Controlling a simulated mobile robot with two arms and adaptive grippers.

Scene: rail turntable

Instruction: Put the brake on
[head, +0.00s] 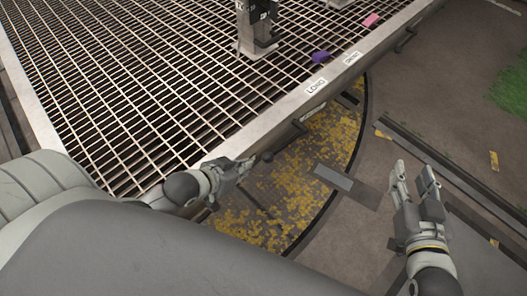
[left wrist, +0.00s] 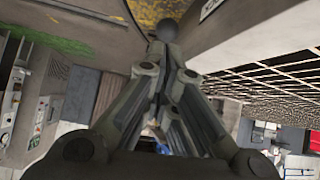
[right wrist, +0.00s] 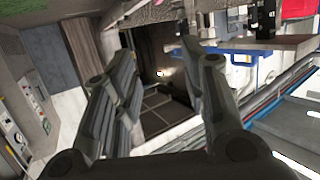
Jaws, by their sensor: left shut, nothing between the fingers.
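A dark round knob (head: 267,157), which looks like the end of a lever, is beside the near edge of the grated deck (head: 232,135). My left gripper (head: 246,164) is shut and empty, its fingertips close to the knob. The left wrist view shows the knob (left wrist: 167,30) just beyond the closed fingertips (left wrist: 163,58); I cannot tell whether they touch. The lever's shaft is mostly hidden. My right gripper (head: 414,176) is open and empty at the right, over the floor; its parted fingers also show in the right wrist view (right wrist: 160,75).
The deck's edge carries white labels, one reading LONG (head: 316,86), and a dark handle (head: 298,128). A purple piece (head: 320,57) and a pink piece (head: 371,20) lie on the deck. Yellow leaves (head: 300,180) cover the pit floor below. A grey plate (head: 333,177) lies near the curved edge.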

